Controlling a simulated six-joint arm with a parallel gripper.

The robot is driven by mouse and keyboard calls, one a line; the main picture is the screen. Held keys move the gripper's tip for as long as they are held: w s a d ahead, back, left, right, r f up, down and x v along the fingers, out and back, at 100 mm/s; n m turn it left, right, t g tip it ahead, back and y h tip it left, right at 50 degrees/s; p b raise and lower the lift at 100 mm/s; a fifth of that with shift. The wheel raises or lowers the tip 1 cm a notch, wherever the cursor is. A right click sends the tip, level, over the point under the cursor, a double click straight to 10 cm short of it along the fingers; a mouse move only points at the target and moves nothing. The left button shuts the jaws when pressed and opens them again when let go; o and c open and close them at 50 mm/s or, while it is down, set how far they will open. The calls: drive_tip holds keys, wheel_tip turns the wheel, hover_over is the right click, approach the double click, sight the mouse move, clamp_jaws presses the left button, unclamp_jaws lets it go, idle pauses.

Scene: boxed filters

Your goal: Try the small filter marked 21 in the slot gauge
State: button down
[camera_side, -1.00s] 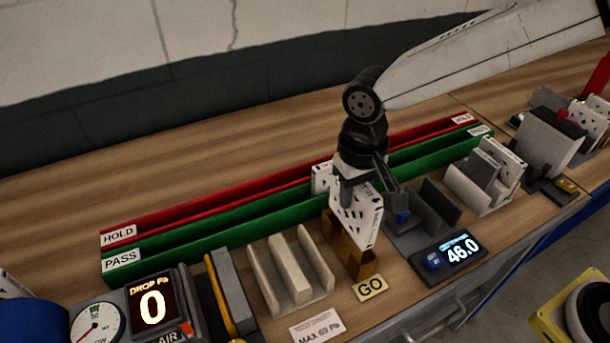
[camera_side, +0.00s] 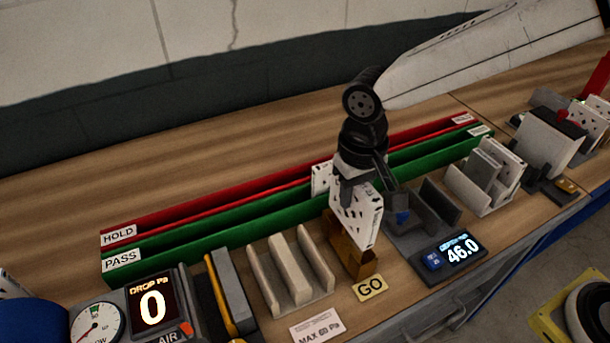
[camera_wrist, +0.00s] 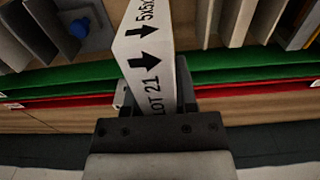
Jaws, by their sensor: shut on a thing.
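My gripper (camera_side: 362,182) is shut on a small white filter (camera_side: 356,218) with dark marks and holds it upright. In the wrist view the filter's edge (camera_wrist: 150,62) reads "LOT 21", with black arrows. The brass slot gauge (camera_side: 362,266), with a "GO" label (camera_side: 370,288) in front, stands directly below. The filter's lower edge is at the gauge's top, between or just above its walls; I cannot tell how deep it sits. The fingertips are partly hidden behind the filter.
A grey fixture with a blue part (camera_side: 403,218) and a display reading 46.0 (camera_side: 455,252) stand close on the right. A cream slotted stand (camera_side: 290,272) is on the left. Green PASS (camera_side: 200,253) and red HOLD (camera_side: 180,212) channels run behind; another white filter (camera_side: 321,178) stands there.

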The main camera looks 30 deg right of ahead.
drive_tip(key=shift+f, duration=1.8)
idle(2.2)
drive_tip(key=shift+r, duration=0.3)
drive_tip(key=shift+r, duration=0.35)
drive_tip(key=shift+r, duration=0.35)
drive_tip(key=shift+r, duration=0.4)
drive_tip(key=shift+r, duration=0.65)
drive_tip(key=shift+r, duration=1.95)
drive_tip(key=shift+f, duration=0.25)
drive_tip(key=shift+f, duration=1.95)
